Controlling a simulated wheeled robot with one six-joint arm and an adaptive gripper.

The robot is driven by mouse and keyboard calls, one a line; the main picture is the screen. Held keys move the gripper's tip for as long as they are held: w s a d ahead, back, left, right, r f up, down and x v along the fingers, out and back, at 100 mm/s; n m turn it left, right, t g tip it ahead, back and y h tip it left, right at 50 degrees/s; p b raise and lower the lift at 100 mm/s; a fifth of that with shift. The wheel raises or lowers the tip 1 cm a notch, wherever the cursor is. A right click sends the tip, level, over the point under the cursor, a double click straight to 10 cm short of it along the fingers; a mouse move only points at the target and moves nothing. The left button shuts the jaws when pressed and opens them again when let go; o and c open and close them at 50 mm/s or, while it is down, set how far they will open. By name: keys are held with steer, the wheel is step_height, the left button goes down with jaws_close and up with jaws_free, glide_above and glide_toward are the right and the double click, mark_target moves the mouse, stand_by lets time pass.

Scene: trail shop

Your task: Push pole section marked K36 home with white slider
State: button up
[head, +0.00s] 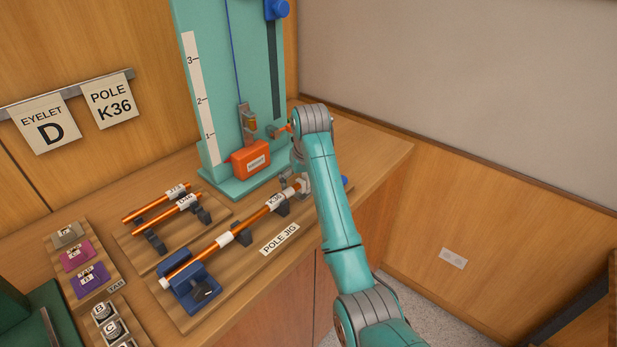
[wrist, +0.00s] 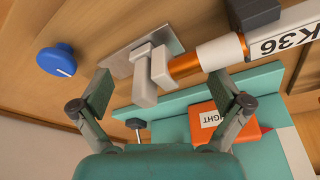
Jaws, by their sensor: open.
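The pole section marked K36 (head: 256,217) is an orange tube with a white label, lying in the pole jig (head: 279,239) in the head view. Its labelled end (wrist: 285,37) shows at the upper right of the wrist view. The white slider (wrist: 146,88) is a small pale block on a metal plate, at or very close to the tube's orange end. In the head view the slider (head: 305,184) is partly hidden by my arm. My gripper (wrist: 165,98) is open and empty, its two fingers spread either side of the slider's lower end, apparently not touching it.
A blue knob (wrist: 57,60) is left of the slider. A teal stand with an orange weight (head: 250,158) rises behind the jig. Two shorter poles (head: 160,204) lie on a rack, with coloured tabs (head: 77,255) farther left.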

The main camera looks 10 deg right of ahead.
mark_target(302, 180)
steer(key=shift+w+r, duration=0.15)
steer(key=shift+r, duration=3.5)
